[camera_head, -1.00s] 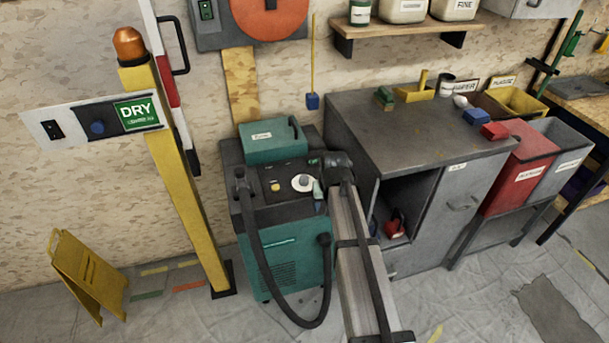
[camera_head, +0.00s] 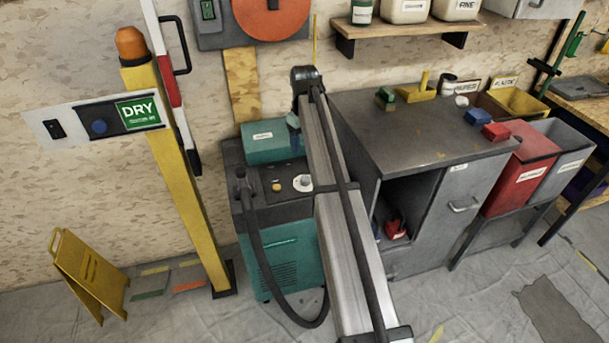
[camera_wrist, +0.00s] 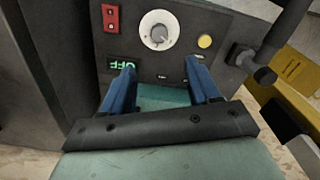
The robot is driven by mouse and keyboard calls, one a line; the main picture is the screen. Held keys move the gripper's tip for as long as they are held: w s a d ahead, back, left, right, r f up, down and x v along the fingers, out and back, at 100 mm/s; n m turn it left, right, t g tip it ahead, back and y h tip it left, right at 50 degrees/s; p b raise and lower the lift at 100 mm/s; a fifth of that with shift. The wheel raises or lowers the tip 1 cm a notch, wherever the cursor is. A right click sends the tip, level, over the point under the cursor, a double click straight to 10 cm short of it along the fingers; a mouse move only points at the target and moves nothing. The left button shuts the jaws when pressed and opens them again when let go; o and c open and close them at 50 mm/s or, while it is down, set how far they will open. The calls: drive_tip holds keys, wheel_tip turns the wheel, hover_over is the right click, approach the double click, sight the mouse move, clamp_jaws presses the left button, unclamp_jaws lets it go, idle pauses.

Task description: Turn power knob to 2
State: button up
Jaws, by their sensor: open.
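The teal machine (camera_head: 280,262) stands against the wall with a dark control panel on its top front. The power knob (camera_head: 302,183) is a grey knob on a round white dial. It also shows in the wrist view, top centre (camera_wrist: 159,33); its exact setting is too small to read. A small display (camera_wrist: 122,63) beside it shows green "OFF", upside down in this view. My gripper (camera_wrist: 163,83) is open and empty, its two blue fingers apart from the knob. In the head view it is partly hidden by my arm, above the panel.
A yellow button (camera_wrist: 205,41) and a red switch (camera_wrist: 110,17) flank the dial. A black hose (camera_head: 262,265) loops down the machine's front. A teal box (camera_head: 265,143) sits behind the panel. A grey cabinet (camera_head: 430,130) stands close on the right.

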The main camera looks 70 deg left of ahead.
sight(305, 177)
wheel_tip(305, 177, down, 14)
drive_tip(key=shift+r, duration=0.15)
idle(0.5)
drive_tip(key=c, duration=1)
drive_tip(key=shift+c, duration=0.2)
drive_tip(key=shift+m, duration=0.3)
drive_tip(key=m, duration=1.1)
drive_tip(key=shift+w, duration=0.1)
